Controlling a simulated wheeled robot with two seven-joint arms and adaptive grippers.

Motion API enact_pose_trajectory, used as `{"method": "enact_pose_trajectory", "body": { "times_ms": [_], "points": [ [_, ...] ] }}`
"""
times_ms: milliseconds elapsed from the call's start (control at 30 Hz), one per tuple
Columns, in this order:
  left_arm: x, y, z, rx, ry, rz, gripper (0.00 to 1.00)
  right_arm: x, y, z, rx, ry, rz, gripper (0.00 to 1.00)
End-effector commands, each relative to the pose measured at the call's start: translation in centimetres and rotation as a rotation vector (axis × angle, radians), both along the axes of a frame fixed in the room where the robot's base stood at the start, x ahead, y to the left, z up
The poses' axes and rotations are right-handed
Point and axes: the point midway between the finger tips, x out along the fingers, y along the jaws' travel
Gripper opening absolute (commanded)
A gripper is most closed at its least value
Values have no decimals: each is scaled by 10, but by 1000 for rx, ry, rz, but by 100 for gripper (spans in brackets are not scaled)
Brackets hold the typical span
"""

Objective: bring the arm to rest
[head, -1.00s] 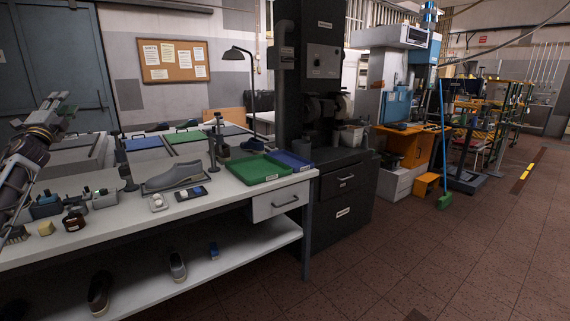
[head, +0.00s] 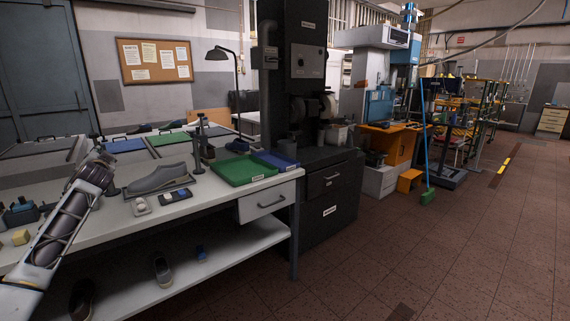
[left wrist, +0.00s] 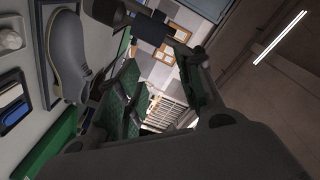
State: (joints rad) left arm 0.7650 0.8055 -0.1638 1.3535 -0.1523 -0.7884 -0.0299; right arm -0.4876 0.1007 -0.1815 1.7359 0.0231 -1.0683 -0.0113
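My left arm (head: 65,220) comes in from the lower left in the head view and reaches up over the workbench (head: 225,190). My left gripper (head: 103,158) is at its upper end, small and seen mostly from behind. In the left wrist view its two fingers (left wrist: 158,88) stand apart with nothing visible between them, so it looks open and empty. A grey shoe last (head: 160,178) lies on a dark plate to the right of the gripper; it also shows at the left of the left wrist view (left wrist: 68,55). My right gripper is in neither view.
A green tray (head: 238,170) and a blue tray (head: 277,160) sit at the bench's right end. A black machine (head: 298,65) stands behind the trays.

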Motion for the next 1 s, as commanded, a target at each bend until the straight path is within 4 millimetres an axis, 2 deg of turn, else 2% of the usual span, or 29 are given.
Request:
{"method": "enact_pose_trajectory", "body": {
  "times_ms": [33,100,467,767,1000],
  "points": [
    [3,-14,-20,-33,23,-8,37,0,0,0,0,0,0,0],
    [5,-32,-45,-78,55,-16,37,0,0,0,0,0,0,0],
    [0,-127,-171,-252,231,-79,37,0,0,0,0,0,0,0],
    [-22,-211,-272,-373,359,-161,37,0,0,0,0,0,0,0],
    [-52,-277,-348,-467,444,-232,37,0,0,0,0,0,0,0]
  ]
}}
